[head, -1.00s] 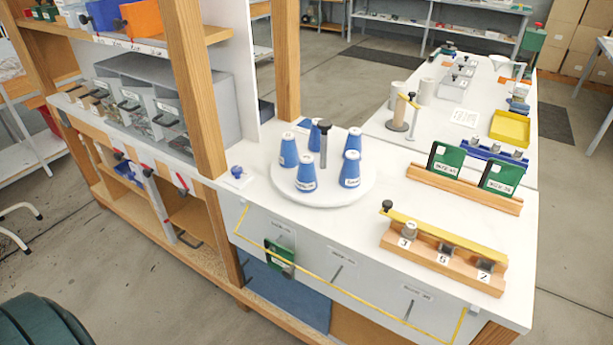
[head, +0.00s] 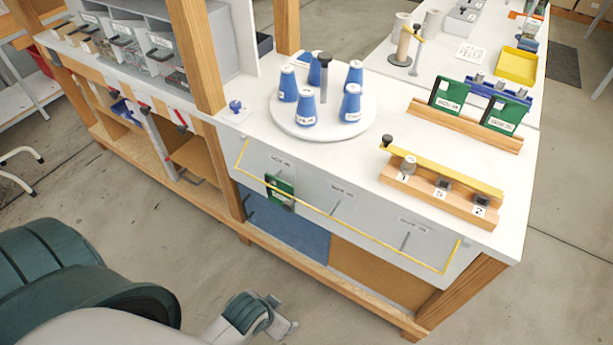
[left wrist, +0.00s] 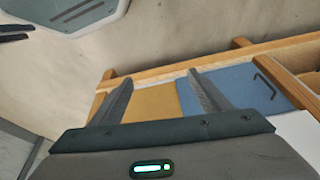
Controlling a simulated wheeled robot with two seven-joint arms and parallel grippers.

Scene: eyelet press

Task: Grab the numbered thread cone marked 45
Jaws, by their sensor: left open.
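Several blue thread cones with white labels stand upright on a round white turntable (head: 326,133) around a dark post (head: 325,78). They are a front cone (head: 306,109), a right cone (head: 350,105), a back-right cone (head: 354,76), a left cone (head: 288,85) and a back cone (head: 314,73) partly behind the post. The label numbers are too small to read, so I cannot tell which is 45. My left gripper (head: 285,324) is low in front of the bench, well away from the cones. In the left wrist view its fingers (left wrist: 160,98) are apart and empty.
The white bench front (head: 340,205) carries a yellow rail and a green tag (head: 280,193). A wooden block with a yellow bar (head: 440,190) and green plates (head: 448,93) on a rail stand right of the turntable. A wooden post (head: 200,70) rises at left. The floor before the bench is clear.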

